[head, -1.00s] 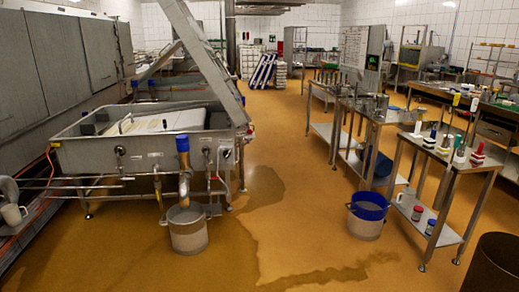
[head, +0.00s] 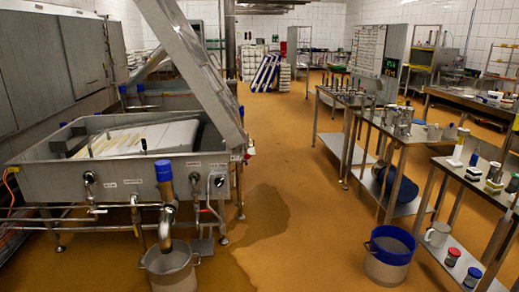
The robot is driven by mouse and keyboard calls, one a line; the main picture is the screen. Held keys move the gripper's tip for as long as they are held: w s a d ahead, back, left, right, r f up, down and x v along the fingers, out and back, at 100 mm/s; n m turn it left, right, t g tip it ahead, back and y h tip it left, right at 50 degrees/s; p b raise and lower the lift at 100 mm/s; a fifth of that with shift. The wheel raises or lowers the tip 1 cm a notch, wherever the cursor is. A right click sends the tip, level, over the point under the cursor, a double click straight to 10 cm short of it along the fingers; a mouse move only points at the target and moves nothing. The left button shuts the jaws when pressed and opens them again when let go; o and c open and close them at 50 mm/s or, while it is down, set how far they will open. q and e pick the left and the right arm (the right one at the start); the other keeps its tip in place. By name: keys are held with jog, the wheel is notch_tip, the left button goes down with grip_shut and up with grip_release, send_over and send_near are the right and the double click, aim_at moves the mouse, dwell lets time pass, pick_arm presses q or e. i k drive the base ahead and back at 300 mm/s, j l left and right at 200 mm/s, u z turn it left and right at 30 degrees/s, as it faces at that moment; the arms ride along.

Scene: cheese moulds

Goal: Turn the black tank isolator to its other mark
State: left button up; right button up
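The steel tank (head: 60,180) stands at the left, with its long lid or cover panel raised at a slant above it. On the right part of its front is a small round dial-like fitting with a dark centre (head: 219,181), which may be the black isolator. Its marks and position are too small to read. Another dark round fitting (head: 89,178) sits further left on the tank front, so I cannot tell for sure which is the isolator. Neither of my grippers shows in the head view.
A blue-capped outlet pipe (head: 164,172) hangs at the tank front over a grey bucket (head: 170,268). A blue-rimmed bucket (head: 388,258) stands on the floor near the steel tables (head: 455,165) at the right. The wet floor (head: 275,225) between is free.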

aim_at(219, 182)
jog(key=i, duration=3.05)
jog(key=u, duration=0.4)
